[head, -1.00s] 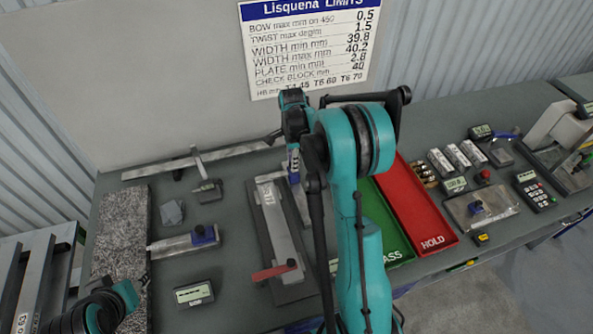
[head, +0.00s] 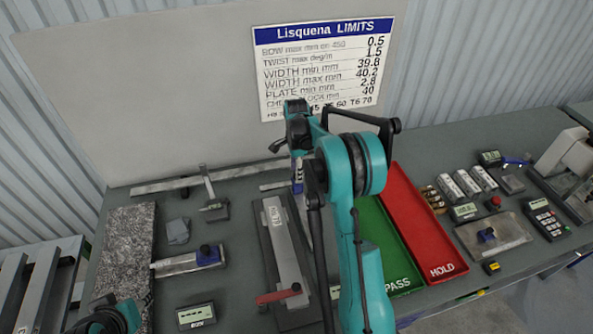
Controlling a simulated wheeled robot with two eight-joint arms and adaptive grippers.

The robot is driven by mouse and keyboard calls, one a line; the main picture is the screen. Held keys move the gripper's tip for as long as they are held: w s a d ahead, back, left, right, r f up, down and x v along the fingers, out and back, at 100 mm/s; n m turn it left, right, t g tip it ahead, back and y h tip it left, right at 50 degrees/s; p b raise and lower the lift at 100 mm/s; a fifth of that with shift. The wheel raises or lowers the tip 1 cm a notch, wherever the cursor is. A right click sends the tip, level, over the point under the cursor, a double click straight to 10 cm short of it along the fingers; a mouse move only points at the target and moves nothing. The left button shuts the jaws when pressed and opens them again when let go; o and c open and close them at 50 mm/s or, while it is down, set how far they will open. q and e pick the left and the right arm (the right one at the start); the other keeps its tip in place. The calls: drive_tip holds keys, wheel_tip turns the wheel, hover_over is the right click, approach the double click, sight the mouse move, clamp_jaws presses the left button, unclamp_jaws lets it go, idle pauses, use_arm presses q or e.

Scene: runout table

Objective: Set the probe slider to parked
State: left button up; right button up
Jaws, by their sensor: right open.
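No part in view is marked as the probe slider, and I cannot read a parked mark. A metal plate with a blue knob (head: 207,255) lies at the left of the table. My right gripper (head: 278,146) is open, above the back of the table near the board. My arm hides much of it and the table below. My left arm shows at the lower left; its gripper is out of view.
A green tray (head: 398,284) and a red tray (head: 440,270) lie right of my right arm. A granite slab (head: 126,250) lies at the left. A display unit (head: 196,316) stands near the front edge. The limits sign (head: 325,60) is at the back.

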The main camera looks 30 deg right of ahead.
wheel_tip(320, 180, up, 12)
idle(0.5)
idle(0.3)
drive_tip(key=s+a+n+t+b, duration=0.3)
drive_tip(key=s+a+n+b, duration=0.3)
drive_tip(key=s+a+n, duration=0.6)
drive_tip(key=s+a+f+n+t+b, duration=0.1)
drive_tip(key=s+a+f+n, duration=0.1)
drive_tip(key=s, duration=0.3)
drive_tip(key=s+a+f+n+t+b, duration=0.1)
drive_tip(key=s+a+f+n+b, duration=0.1)
drive_tip(key=s+f+n, duration=0.2)
drive_tip(key=s+a+f+n+t+b, duration=0.2)
drive_tip(key=s+f, duration=0.2)
drive_tip(key=s, duration=0.3)
drive_tip(key=shift+f+n, duration=0.3)
drive_tip(key=shift+n, duration=0.1)
